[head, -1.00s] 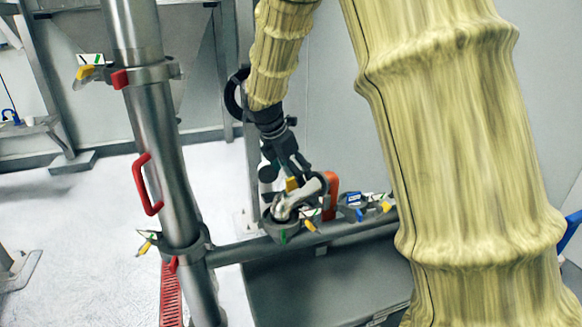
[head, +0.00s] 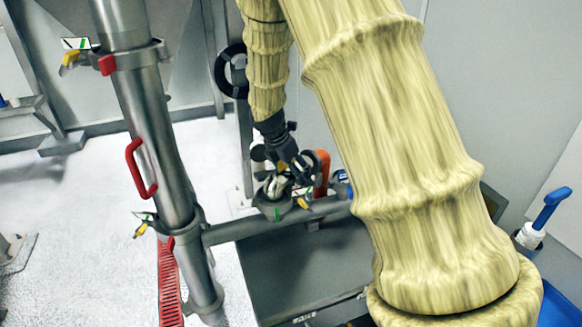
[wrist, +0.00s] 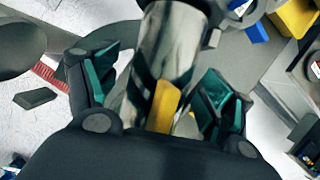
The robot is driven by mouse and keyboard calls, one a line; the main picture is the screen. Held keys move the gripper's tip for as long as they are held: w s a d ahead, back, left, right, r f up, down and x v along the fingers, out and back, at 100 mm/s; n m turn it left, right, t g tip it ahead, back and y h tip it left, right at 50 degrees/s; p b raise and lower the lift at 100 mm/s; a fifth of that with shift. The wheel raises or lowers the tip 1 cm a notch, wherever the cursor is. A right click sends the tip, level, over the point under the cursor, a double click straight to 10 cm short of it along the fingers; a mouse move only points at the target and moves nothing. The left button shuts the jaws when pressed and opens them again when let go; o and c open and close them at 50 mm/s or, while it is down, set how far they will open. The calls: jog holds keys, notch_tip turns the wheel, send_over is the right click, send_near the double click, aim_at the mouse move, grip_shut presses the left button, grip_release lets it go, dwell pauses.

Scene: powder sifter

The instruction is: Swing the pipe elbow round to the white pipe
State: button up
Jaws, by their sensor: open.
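A short, shiny bent pipe piece, which looks like the pipe elbow (head: 277,188), stands at a grey clamp on the horizontal steel pipe (head: 238,228) in the head view. My gripper (head: 285,180) is over it and hides part of it. In the wrist view the shiny pipe (wrist: 180,48) lies between the spread teal-padded fingers of my gripper (wrist: 160,80), with a yellow clamp handle (wrist: 165,104) in front. The fingers are open; I cannot tell whether a pad touches the pipe. I cannot make out a white pipe in either view.
A tall steel pipe (head: 168,165) with a red handle (head: 139,168) and clamps stands at left. An orange-red bent part (head: 321,172) is close beside my gripper. A grey box-like surface (head: 290,275) lies below the horizontal pipe. A blue-handled item (head: 549,208) stands at right.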

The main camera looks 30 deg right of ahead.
jog(key=c, duration=1.6)
jog(key=shift+w+n+p, duration=0.2)
jog(key=shift+n+p, duration=0.1)
jog(key=shift+p, duration=0.1)
jog(key=shift+w+a+n+t+p, duration=0.1)
jog(key=shift+w+n+t+p, duration=0.35)
jog(key=shift+n, duration=0.25)
jog(key=shift+p, duration=0.3)
jog(key=shift+w+a+r+n, duration=0.1)
jog(key=shift+w+n, duration=0.05)
jog(key=shift+n, duration=0.15)
jog(key=shift+w+a+n+t+p, duration=0.15)
jog(key=shift+w+n+t+p, duration=0.15)
jog(key=shift+n+p, duration=0.3)
jog(key=shift+w+y+p, duration=0.15)
jog(key=shift+y+p, duration=0.15)
jog(key=shift+p, duration=0.05)
